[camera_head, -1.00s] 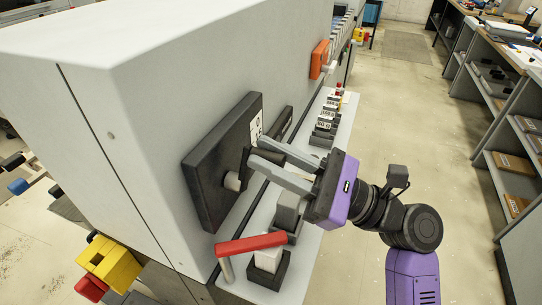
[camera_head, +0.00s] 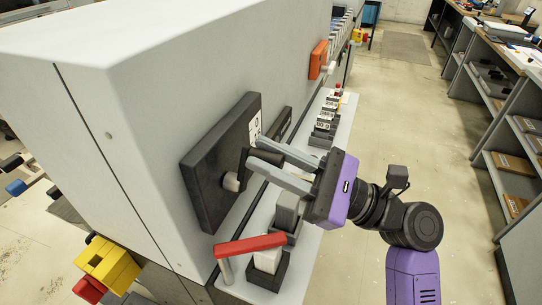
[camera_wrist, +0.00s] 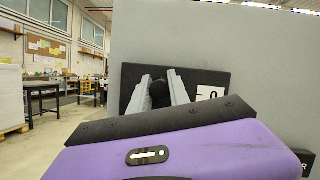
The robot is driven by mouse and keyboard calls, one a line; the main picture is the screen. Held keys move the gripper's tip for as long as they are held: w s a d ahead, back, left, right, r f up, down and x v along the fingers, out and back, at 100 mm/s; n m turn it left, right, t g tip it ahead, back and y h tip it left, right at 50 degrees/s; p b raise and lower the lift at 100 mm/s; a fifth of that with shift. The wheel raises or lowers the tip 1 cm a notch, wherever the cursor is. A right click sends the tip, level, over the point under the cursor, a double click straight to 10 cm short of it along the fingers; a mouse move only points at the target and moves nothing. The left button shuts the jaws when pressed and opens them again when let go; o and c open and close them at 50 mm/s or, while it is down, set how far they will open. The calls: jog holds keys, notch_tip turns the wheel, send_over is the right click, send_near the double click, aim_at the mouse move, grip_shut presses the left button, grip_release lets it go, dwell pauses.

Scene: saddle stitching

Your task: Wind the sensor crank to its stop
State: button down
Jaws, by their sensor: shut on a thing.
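The dark square crank plate (camera_head: 207,178) is mounted on the side of the grey machine. A white label with a 0 mark (camera_head: 255,126) sits at its upper right edge; it also shows in the wrist view (camera_wrist: 210,93). A light round hub (camera_head: 231,182) sticks out of the plate. The black crank knob (camera_head: 262,158) lies between the grey fingers of my gripper (camera_head: 268,160). In the wrist view, the fingers of my gripper (camera_wrist: 158,88) are shut on the round black knob (camera_wrist: 159,95). The crank arm behind the knob is mostly hidden.
Below my gripper, a light ledge (camera_head: 304,250) carries a red-topped lever (camera_head: 250,244) and several small numbered blocks (camera_head: 325,120). An orange box (camera_head: 319,60) is on the machine further back. The aisle (camera_head: 440,130) at right is clear, with shelves beyond.

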jog(key=shift+s+a+f+n, duration=0.2)
jog(key=shift+a+f+n, duration=0.05)
jog(key=shift+f+n, duration=0.05)
jog(key=s+a+f+n+g+h+b, duration=0.1)
jog(key=s+f+n+g+h+b, duration=0.1)
jog(key=n, duration=1)
jog(key=s+a+f+n+g+h+b, duration=0.1)
jog(key=s+f+n+g+h+b, duration=0.1)
jog(key=n, duration=0.9)
jog(key=shift+s+n+h+b, duration=0.4)
jog(key=shift+s+h+b, duration=0.4)
jog(key=shift+s+h, duration=0.55)
jog(key=shift+w+r, duration=0.1)
jog(key=shift+w, duration=0.05)
jog(key=c, duration=1.2)
grip_release()
jog(key=shift+c, duration=0.2)
jog(key=shift+a, duration=0.1)
jog(key=shift+a, duration=0.1)
